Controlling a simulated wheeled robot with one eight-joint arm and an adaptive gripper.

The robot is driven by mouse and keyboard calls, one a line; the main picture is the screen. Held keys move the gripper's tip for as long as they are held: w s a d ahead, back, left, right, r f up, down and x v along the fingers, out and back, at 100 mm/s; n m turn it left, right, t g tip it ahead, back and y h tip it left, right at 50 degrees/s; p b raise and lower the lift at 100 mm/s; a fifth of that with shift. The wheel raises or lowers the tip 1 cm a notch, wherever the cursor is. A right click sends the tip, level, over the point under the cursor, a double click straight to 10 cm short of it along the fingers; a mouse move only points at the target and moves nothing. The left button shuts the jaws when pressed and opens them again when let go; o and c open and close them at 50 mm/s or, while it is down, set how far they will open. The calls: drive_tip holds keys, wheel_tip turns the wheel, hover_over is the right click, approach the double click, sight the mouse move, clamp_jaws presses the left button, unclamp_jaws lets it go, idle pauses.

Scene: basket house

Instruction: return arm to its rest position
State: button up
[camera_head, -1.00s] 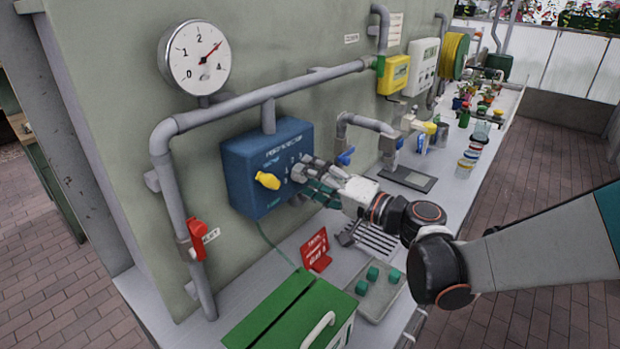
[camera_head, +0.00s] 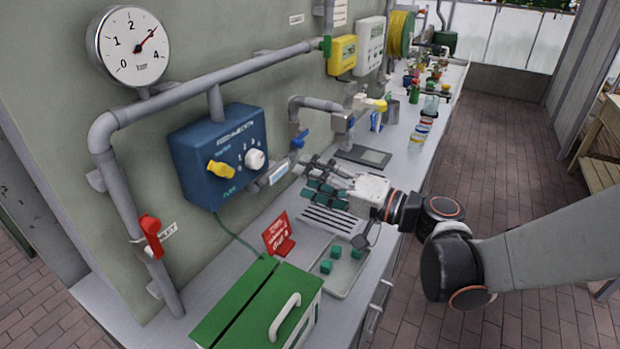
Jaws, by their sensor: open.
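My gripper (camera_head: 318,182) is open and empty, with its fingers pointing left, a little to the right of the blue control box (camera_head: 219,155) on the wall. The fingers are apart from the box's white dial (camera_head: 255,160) and yellow knob (camera_head: 221,170). My arm (camera_head: 545,250) reaches in from the right edge, bent at its dark joints, over the front of the counter. The gripper hides part of the counter and of the slotted drain behind it.
A red sign (camera_head: 278,236) and a tray (camera_head: 350,272) with several green cubes are below my gripper. A green box (camera_head: 262,308) stands at the front. Pipes, a red valve lever (camera_head: 150,229) and a gauge (camera_head: 130,46) are on the wall. Brick floor (camera_head: 490,150) to the right is clear.

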drive_tip(key=s+d+f+n+g+h, duration=0.1)
drive_tip(key=s+d+f+h, duration=0.2)
drive_tip(key=s+d+h, duration=0.4)
drive_tip(key=s+d+f+n+g+h, duration=0.1)
drive_tip(key=s+d+f+h, duration=0.2)
drive_tip(key=s+d+h, duration=0.5)
drive_tip(key=s+d, duration=0.2)
drive_tip(key=d, duration=0.1)
drive_tip(key=shift+s+d+f, duration=0.2)
drive_tip(key=shift+d+f, duration=0.1)
drive_tip(key=shift+d, duration=0.1)
drive_tip(key=shift+c, duration=0.2)
